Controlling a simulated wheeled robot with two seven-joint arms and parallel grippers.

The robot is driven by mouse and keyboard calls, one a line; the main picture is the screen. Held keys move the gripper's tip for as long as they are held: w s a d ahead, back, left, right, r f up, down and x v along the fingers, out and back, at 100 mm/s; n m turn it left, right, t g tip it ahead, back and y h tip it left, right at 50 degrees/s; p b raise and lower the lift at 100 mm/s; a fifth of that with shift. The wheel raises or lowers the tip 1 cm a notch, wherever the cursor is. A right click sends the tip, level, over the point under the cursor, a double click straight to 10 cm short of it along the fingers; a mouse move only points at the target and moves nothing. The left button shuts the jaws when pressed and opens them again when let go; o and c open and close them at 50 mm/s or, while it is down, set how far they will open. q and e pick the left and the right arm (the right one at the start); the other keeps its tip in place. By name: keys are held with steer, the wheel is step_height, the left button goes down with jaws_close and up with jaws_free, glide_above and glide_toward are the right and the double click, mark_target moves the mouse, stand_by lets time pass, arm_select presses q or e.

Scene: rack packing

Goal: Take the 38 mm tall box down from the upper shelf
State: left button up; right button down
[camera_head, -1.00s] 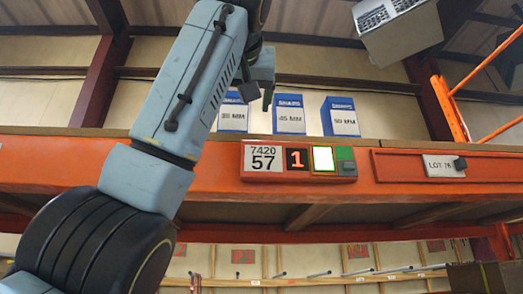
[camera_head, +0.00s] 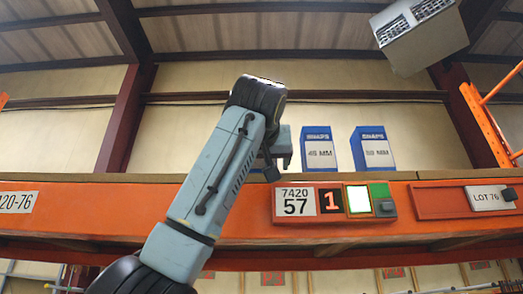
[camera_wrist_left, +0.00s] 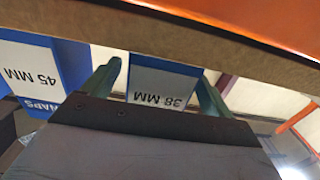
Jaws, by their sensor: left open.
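The 38 mm box, blue with a white label, shows upside down in the left wrist view (camera_wrist_left: 160,84). In the head view it is hidden behind my left arm. My left gripper (camera_head: 277,160) is open at the upper shelf (camera_head: 120,212). In the left wrist view its two fingers (camera_wrist_left: 160,72) lie to either side of the 38 mm box, with the box in the gap. I cannot tell how deep the fingers reach along it. My right gripper is not in view.
The 45 mm box (camera_head: 319,150) stands next to the gripper, and another blue box (camera_head: 373,150) stands further right. The orange beam (camera_head: 130,228) with its sign (camera_head: 335,202) runs below them. A grey unit (camera_head: 420,35) hangs at the upper right.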

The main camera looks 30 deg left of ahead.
arm_select(q)
steer(key=shift+x, duration=0.8)
steer(key=shift+w+a+p, duration=0.2)
steer(key=shift+w+p, duration=0.05)
steer(key=shift+p, duration=0.05)
steer(key=shift+s+d, duration=0.1)
steer(key=shift+d, duration=0.05)
steer(key=shift+c, duration=0.8)
steer(key=c, duration=1.1)
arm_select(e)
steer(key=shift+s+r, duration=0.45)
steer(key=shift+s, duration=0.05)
arm_select(q)
steer(key=shift+r, duration=0.15)
